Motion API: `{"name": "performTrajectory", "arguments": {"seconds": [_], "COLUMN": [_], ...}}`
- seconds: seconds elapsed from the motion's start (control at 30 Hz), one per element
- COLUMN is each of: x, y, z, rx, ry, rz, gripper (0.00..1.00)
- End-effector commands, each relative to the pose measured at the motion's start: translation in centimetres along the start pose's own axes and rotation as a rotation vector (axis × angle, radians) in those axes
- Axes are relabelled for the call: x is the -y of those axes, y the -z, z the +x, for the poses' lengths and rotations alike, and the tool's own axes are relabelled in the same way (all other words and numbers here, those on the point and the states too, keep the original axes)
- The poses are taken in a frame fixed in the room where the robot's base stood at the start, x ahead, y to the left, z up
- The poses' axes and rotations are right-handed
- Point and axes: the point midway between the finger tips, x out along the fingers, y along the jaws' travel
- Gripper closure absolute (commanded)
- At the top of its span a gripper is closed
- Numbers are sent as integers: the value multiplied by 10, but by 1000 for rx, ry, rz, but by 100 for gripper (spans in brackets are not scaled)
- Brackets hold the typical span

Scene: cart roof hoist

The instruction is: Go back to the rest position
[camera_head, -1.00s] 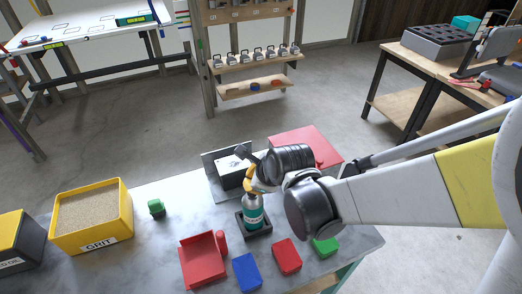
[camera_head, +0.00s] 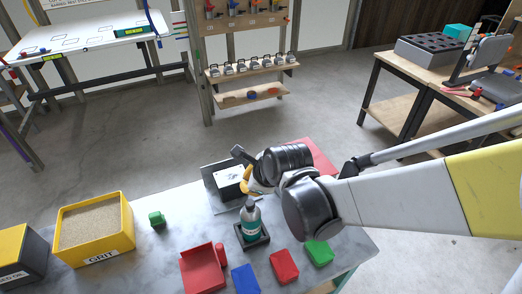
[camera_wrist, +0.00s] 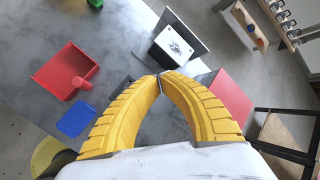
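My gripper (camera_wrist: 160,76) shows two yellow fingers whose tips meet in the wrist view, with nothing visible between them. In the head view my gripper (camera_head: 249,182) is partly hidden by my own wrist, above and behind a bottle (camera_head: 251,222). The bottle is grey with a teal band and stands upright in a black square holder (camera_head: 262,240) on the grey table. The gripper looks apart from the bottle. In the wrist view the bottle is not visible; the fingers cover that part of the table.
Near the gripper stands a dark stand with a white picture panel (camera_head: 230,182). A red open tray (camera_head: 200,272), blue block (camera_head: 245,279), red block (camera_head: 284,266) and green block (camera_head: 319,252) lie in front. A yellow grit bin (camera_head: 95,229) is left. A red sheet (camera_wrist: 231,98) lies right.

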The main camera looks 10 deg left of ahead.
Motion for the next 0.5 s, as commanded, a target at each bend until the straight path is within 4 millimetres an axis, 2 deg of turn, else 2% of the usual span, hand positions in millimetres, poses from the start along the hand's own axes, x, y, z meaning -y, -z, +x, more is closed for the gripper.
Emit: {"name": "performTrajectory", "arguments": {"seconds": [0.33, 0.43, 0.5], "x": [2, 9, 15], "y": [4, 23, 45], "z": [-4, -20, -40], "rx": [-6, -29, -62], "ry": [5, 21, 35], "rz": [-23, -131, -267], "gripper": [100, 100, 100]}}
